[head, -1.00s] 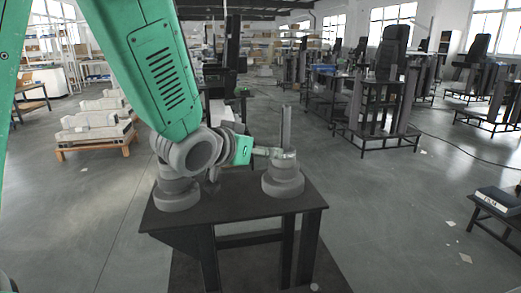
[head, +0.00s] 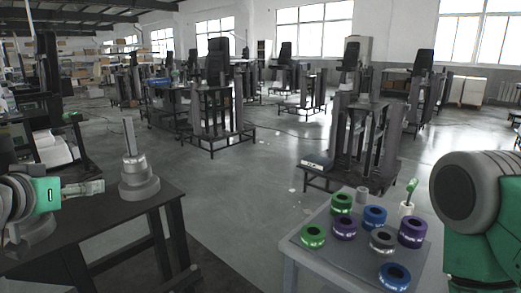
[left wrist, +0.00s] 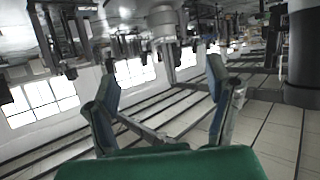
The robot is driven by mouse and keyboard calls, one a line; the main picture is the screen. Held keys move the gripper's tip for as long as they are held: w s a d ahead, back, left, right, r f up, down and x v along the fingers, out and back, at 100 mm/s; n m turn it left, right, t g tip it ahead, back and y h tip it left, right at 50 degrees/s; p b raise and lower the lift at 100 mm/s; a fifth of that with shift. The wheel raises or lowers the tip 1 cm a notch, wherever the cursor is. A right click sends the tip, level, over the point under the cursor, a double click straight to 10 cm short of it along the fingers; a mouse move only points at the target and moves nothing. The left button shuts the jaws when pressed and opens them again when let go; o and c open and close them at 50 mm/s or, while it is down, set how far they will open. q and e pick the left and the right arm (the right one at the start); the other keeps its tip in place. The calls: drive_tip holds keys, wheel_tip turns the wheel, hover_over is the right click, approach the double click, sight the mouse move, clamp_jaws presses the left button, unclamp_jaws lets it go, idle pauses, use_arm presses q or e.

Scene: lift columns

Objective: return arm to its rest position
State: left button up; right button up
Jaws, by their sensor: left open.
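My left gripper (head: 98,186) reaches in from the left in the head view, level and just left of a grey stepped base with an upright rod (head: 129,137). A small gap separates its tip from that base. In the left wrist view its two fingers (left wrist: 160,78) are spread with nothing between them. The base and rod appear upside down beyond them in that view (left wrist: 163,25). A second grey base (head: 34,238) is partly hidden behind my left arm. My right arm shows at the right edge; its gripper is out of view.
The dark table (head: 150,208) carries both bases. A grey side table (head: 318,262) at the lower right holds several green, purple, blue and grey rings and a white cup (head: 405,208) with a green-handled item. Open floor lies between the tables.

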use_arm(q)
drive_tip(key=s+d+f+g, duration=0.1)
drive_tip(key=s+f+g, duration=0.15)
drive_tip(key=f, duration=0.65)
drive_tip(key=s+d+f+m+g, duration=0.15)
drive_tip(key=s+f, duration=0.25)
drive_tip(key=f, duration=0.4)
drive_tip(key=s+d+f+n+g, duration=0.1)
drive_tip(key=s+d+f+g, duration=0.15)
drive_tip(key=f, duration=0.65)
drive_tip(key=s+d+f+g, duration=0.1)
drive_tip(key=s+f+g, duration=0.2)
drive_tip(key=s+f, duration=0.5)
drive_tip(key=s+d+f+m+g+h, duration=0.1)
drive_tip(key=s+d+f+g, duration=0.1)
drive_tip(key=s+f, duration=0.6)
drive_tip(key=s+g, duration=0.1)
drive_tip(key=s, duration=0.3)
drive_tip(key=shift+s, duration=0.35)
use_arm(e)
drive_tip(key=shift+s+a+r, duration=0.1)
drive_tip(key=shift+s, duration=0.35)
use_arm(q)
drive_tip(key=shift+w, duration=0.15)
